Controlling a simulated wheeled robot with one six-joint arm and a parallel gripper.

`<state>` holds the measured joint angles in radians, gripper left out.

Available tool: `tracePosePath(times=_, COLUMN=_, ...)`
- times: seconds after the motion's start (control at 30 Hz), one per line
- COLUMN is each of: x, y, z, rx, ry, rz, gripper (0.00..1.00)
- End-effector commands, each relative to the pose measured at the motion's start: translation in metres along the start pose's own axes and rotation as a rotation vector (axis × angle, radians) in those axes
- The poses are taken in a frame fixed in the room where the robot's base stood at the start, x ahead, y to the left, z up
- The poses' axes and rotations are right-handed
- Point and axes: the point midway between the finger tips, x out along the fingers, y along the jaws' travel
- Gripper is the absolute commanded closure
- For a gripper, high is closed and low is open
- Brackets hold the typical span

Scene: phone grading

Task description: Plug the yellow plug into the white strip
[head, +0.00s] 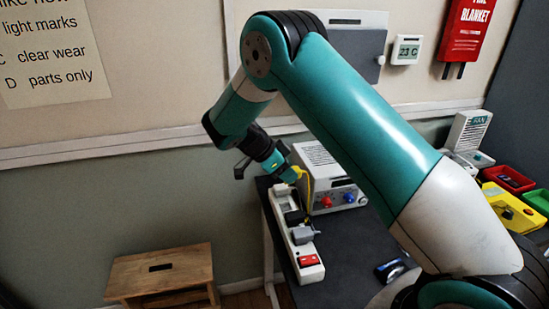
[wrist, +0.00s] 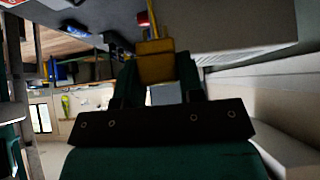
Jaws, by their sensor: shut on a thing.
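My gripper (head: 290,172) is above the far end of the white strip in the head view. It is shut on the yellow plug (head: 299,171), whose yellow cord hangs beside it. In the wrist view the yellow plug (wrist: 155,62) sits between the fingertips of my gripper (wrist: 156,76). The white strip (head: 312,273) lies along the left edge of the dark table, with a red switch at its near end. A black plug (head: 295,217) and a grey plug (head: 303,235) sit in it. The yellow plug appears above the strip; its prongs are hidden.
A light grey box (head: 322,161) with red and blue knobs stands right of the strip. A dark phone (head: 389,270) lies near the front. A wooden stool (head: 163,274) stands left of the table.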

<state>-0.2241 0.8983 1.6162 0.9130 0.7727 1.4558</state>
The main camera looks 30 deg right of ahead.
Motion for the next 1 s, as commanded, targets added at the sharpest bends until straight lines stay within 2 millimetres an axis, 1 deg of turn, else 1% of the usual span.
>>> tracePosePath(times=0.2, x=0.007, y=0.000, z=-0.001, rx=0.005, ry=0.015, rz=0.005, gripper=0.95)
tracePosePath(times=0.33, x=0.015, y=0.000, z=0.004, rx=0.006, ry=0.014, rz=0.007, gripper=0.95)
tracePosePath(times=0.8, x=0.055, y=0.000, z=0.041, rx=0.003, ry=0.013, rz=0.004, gripper=0.95)
tracePosePath(times=1.0, x=0.065, y=0.000, z=0.050, rx=0.003, ry=0.013, rz=0.003, gripper=0.95)
